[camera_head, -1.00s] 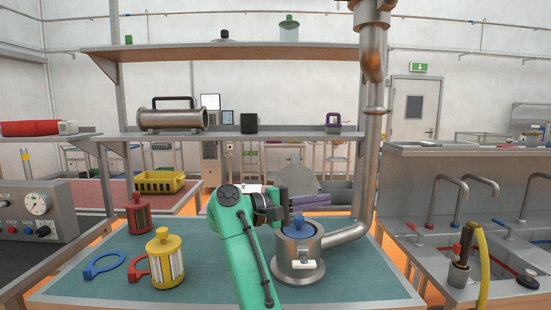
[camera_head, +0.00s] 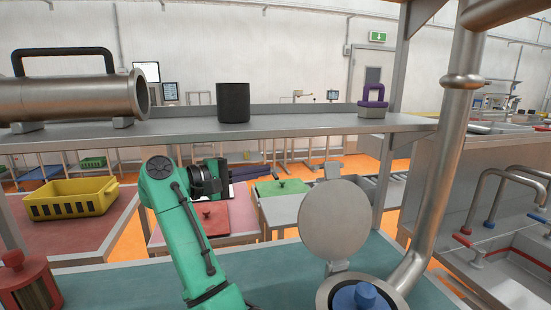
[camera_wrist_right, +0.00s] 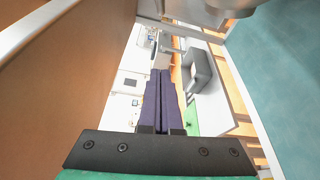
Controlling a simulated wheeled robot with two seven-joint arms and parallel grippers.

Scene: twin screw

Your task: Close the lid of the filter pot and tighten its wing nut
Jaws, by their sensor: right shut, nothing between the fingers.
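The filter pot (camera_head: 324,294) stands at the bottom edge of the head view, its lower part cut off. A blue filter cap (camera_head: 360,297) shows in its mouth. The round metal lid (camera_head: 335,217) stands open and upright behind the mouth. The wing nut is not visible now. My right gripper (camera_head: 267,172) is left of and above the lid, apart from it, with its dark purple fingers pointing right. These fingers are shut and empty, as the right wrist view also shows (camera_wrist_right: 160,75). My left gripper is not in view.
A metal shelf (camera_head: 290,127) crosses above my right gripper, carrying a metal cylinder (camera_head: 65,99), a dark cup (camera_head: 233,103) and a purple clamp (camera_head: 373,99). A thick pipe (camera_head: 448,160) rises right of the pot. A red filter (camera_head: 28,287) stands at lower left.

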